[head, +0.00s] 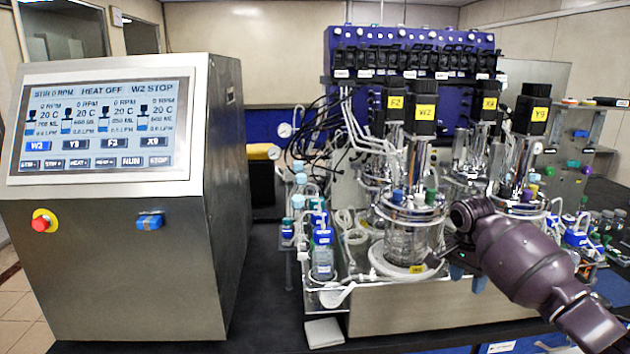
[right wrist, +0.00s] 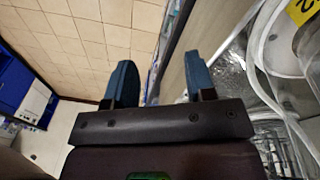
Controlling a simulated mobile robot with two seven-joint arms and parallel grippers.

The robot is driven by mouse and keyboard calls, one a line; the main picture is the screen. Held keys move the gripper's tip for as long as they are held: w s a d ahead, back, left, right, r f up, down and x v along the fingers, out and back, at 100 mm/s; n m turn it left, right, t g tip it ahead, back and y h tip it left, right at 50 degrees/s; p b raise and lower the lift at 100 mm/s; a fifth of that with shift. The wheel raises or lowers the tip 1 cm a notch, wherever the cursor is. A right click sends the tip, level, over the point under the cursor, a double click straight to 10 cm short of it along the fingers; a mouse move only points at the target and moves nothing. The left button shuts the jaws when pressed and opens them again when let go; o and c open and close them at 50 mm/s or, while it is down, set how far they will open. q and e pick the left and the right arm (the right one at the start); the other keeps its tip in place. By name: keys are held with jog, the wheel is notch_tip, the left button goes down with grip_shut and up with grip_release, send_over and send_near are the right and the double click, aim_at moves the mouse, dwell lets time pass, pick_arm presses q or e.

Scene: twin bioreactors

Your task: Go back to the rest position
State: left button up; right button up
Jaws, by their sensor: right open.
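My right arm comes in from the lower right in the head view. My right gripper (head: 468,278) is in front of the metal base of the bioreactors, its blue fingers pointing down and partly hidden by the arm. In the right wrist view the two blue fingers (right wrist: 160,85) stand wide apart with nothing between them. The front glass vessel (head: 412,238) stands just left of the gripper, with a white ring around its foot. My left gripper is not in view.
A control cabinet (head: 125,265) with a lit screen (head: 105,125) and a red button (head: 41,224) stands at the left. Tubes and small bottles (head: 322,255) crowd the vessels. The black bench (head: 268,285) is clear between cabinet and bioreactors. The wrist view shows tiled floor (right wrist: 90,45).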

jog(key=s+a+f+n+t+y, duration=0.1)
jog(key=s+a+f+n, duration=0.3)
jog(key=s+f, duration=0.55)
jog(key=s+a+f+n, duration=0.45)
jog(key=s+f, duration=0.35)
jog(key=s, duration=0.2)
jog(key=s+d+r+n+t, duration=0.1)
jog(key=s+r+n+t, duration=0.1)
jog(key=s, duration=1)
jog(key=s+d+r+n+t, duration=0.1)
jog(key=s+r+n, duration=0.1)
jog(key=s, duration=1)
jog(key=w+f+t+b, duration=0.3)
jog(key=w+f+t, duration=0.4)
jog(key=f, duration=0.6)
jog(key=shift+w+n+t, duration=0.4)
jog(key=shift+n, duration=0.05)
jog(key=shift+a, duration=0.1)
jog(key=shift+c, duration=0.7)
